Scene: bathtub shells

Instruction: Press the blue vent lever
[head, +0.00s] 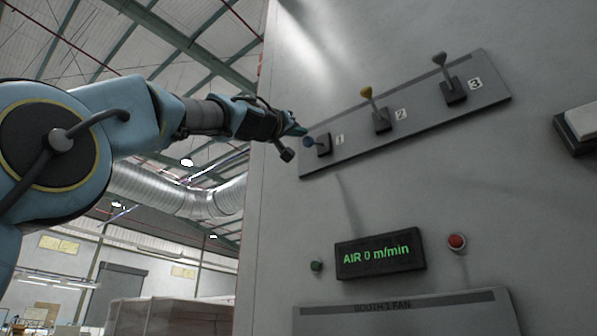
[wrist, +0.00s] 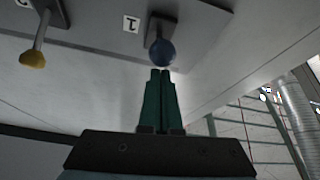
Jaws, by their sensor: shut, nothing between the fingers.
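The blue vent lever (head: 308,142) is the leftmost of three levers on a tilted grey plate, next to the label 1. In the wrist view its round blue knob (wrist: 162,52) is just beyond my fingertips. My gripper (head: 299,130) is at the upper left of the blue knob in the head view. Its green fingers (wrist: 160,72) are shut together and empty, pointing at the knob. The fingertips look very close to the knob; I cannot tell whether they touch it.
Below are a display (head: 380,254) reading "AIR 0 m/min", a red button (head: 457,241) and a small green one (head: 316,267). Left of the panel is open room.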

